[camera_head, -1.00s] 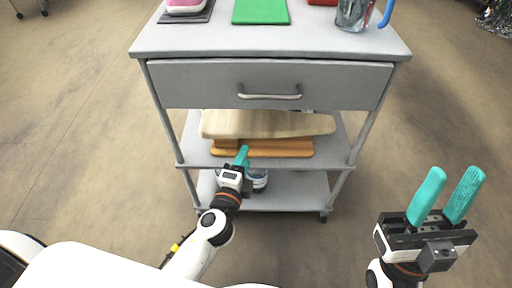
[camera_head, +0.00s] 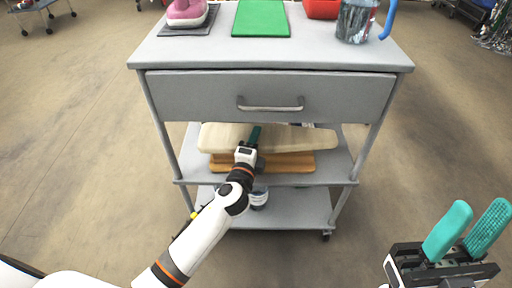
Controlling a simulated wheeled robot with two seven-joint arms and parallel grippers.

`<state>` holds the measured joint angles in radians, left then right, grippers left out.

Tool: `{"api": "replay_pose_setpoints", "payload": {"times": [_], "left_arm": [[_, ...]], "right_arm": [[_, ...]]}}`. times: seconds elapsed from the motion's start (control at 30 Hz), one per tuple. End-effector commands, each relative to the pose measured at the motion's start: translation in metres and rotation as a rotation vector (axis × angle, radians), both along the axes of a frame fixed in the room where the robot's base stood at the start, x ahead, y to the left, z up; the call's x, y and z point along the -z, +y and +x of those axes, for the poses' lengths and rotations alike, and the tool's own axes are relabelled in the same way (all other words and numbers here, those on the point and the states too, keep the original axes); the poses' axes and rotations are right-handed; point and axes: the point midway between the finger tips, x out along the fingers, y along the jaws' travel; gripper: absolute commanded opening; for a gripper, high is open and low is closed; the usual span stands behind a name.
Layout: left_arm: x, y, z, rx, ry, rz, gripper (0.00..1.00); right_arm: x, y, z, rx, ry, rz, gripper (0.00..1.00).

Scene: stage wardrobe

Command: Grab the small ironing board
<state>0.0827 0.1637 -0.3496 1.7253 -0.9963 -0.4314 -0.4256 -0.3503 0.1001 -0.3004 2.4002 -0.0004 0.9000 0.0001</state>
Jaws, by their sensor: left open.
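The small ironing board (camera_head: 300,138) has a cream padded top and a wooden base (camera_head: 292,164). It lies on the middle shelf of a grey cart, under the drawer. My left gripper (camera_head: 254,136) is in front of the board at shelf height, with its teal fingers over the board's front. It hides part of the board, and I cannot tell whether it touches it. The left gripper is open. My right gripper (camera_head: 470,230) is open and empty at the lower right, away from the cart.
The grey cart (camera_head: 147,54) has a closed drawer with a handle (camera_head: 270,108) just above the shelf. A pink iron (camera_head: 187,12), a green mat (camera_head: 261,18), a red container (camera_head: 322,9) and a clear jug (camera_head: 356,22) are on top. A can (camera_head: 259,198) is on the bottom shelf.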

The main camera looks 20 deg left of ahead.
Motion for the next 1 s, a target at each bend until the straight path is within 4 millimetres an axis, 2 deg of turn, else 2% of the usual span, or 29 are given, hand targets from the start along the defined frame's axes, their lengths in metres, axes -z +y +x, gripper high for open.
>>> {"api": "replay_pose_setpoints", "payload": {"times": [0.27,0.6,1.0], "left_arm": [[-0.0001,0.0,0.0056,0.0,0.001,-0.001,0.5],[0.0,-0.0001,0.0052,0.0,0.001,-0.001,0.0],[-0.0037,-0.0003,0.0056,0.001,-0.004,-0.001,0.0]], "right_arm": [[0.001,0.0,0.0001,0.0,0.0,0.0,0.36],[0.0011,0.0001,0.0002,0.0,0.001,0.0,0.36],[0.0,0.0,0.0002,0.0,0.001,0.0,0.36]]}}
